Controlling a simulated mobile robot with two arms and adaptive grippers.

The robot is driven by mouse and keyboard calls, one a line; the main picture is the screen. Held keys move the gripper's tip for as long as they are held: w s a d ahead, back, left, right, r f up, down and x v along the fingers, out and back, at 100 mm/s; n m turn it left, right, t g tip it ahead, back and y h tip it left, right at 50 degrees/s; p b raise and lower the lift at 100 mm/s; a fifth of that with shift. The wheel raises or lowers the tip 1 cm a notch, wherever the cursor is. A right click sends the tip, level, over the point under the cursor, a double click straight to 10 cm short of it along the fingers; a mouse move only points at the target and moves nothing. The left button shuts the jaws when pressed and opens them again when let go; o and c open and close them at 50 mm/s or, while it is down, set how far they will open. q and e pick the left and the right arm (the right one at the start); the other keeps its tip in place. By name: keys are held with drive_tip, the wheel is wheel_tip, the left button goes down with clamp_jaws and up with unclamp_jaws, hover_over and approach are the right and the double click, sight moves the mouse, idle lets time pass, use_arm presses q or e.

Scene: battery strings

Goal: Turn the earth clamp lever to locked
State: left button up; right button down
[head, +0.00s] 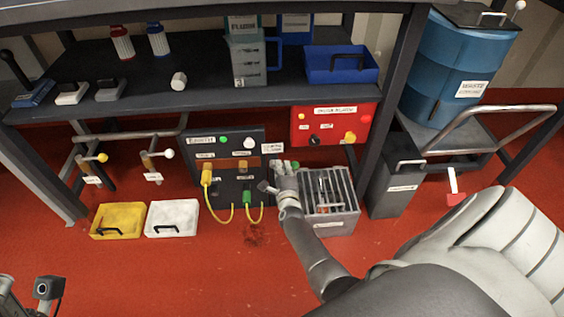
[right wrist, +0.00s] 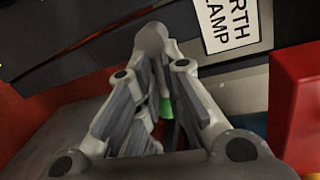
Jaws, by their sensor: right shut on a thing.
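The earth panel (head: 223,146) is a dark box under the bench. The "earth clamp" label (head: 272,148) is at its upper right and shows large in the right wrist view (right wrist: 228,25). My right gripper (head: 282,172) is at the panel's right side, just below that label. In the right wrist view its fingers are closed in around a grey lever (right wrist: 151,38) with a rounded end. The fingers hide most of the lever, so I cannot tell its exact angle.
A red box (head: 334,124) with knobs is right of the panel. A grey slotted crate (head: 328,222) stands just below my right gripper. Yellow cables (head: 216,209) hang from the panel. Yellow (head: 118,235) and white (head: 152,232) trays lie left on open red floor.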

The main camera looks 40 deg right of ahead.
drive_tip(key=shift+a+r+n+h+p, duration=0.1)
drive_tip(key=shift+r+n+h+p, duration=0.2)
drive_tip(key=shift+n+p, duration=0.45)
drive_tip(key=shift+n, duration=0.35)
drive_tip(key=c, duration=1.5)
unclamp_jaws()
drive_tip(key=shift+c, duration=0.2)
